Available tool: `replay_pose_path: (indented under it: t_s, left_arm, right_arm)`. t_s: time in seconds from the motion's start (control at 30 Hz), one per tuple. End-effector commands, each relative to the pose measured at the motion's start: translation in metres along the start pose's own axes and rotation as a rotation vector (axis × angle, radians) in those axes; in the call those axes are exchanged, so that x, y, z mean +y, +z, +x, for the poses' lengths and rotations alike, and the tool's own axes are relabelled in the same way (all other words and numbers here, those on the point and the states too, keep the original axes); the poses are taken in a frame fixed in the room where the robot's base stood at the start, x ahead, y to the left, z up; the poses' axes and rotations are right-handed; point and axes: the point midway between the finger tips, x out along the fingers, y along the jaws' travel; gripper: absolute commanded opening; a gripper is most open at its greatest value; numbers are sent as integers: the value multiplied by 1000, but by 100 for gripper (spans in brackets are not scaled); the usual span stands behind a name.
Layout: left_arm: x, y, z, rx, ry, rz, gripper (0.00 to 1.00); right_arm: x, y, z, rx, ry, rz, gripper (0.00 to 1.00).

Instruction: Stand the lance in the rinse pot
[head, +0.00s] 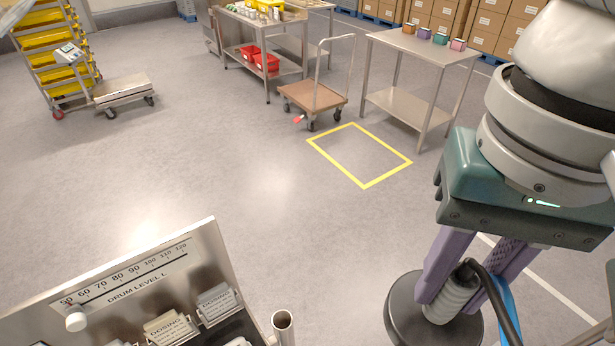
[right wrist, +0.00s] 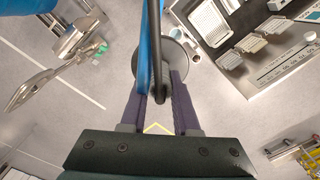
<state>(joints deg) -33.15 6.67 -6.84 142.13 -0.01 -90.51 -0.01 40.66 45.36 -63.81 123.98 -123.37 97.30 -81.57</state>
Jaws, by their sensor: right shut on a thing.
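My right gripper (head: 458,285) is at the right of the head view, its purple fingers pointing down. It is shut on the lance (head: 440,302), whose ribbed grey grip shows between the fingers. A black hose loops from its top, and a dark round disc surrounds it below the fingers. In the right wrist view the disc (right wrist: 148,60) shows past the fingers, partly covered by the hose and a blue strip. The lance's lower end is hidden. I cannot identify the rinse pot with certainty. An upright open metal tube (head: 283,326) stands left of the gripper. My left gripper is not seen.
Beyond are a yellow floor square (head: 362,186), a flat trolley (head: 313,97) and a steel table (head: 425,47). The floor between is clear.

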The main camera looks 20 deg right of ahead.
Motion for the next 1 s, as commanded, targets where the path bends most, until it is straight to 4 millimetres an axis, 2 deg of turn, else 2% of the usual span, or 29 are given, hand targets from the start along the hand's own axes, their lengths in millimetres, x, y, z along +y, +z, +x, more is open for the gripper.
replay_pose_path:
  t_s: [0.03, 0.1, 0.7, 0.9, 1.0]
  left_arm:
    - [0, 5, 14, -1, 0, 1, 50]
    - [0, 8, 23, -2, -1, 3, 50]
    - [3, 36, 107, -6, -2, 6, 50]
    - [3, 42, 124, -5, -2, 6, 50]
    - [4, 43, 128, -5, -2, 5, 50]
  right_arm:
    - [-5, -2, 13, 0, -2, 89, 0]
    - [-11, -4, 22, -2, -4, 235, 0]
    - [-67, -18, 92, 0, -2, 1569, 0]
    - [-80, -21, 104, 8, -5, 1899, 0]
    - [-83, -22, 106, 10, -6, 1995, 0]
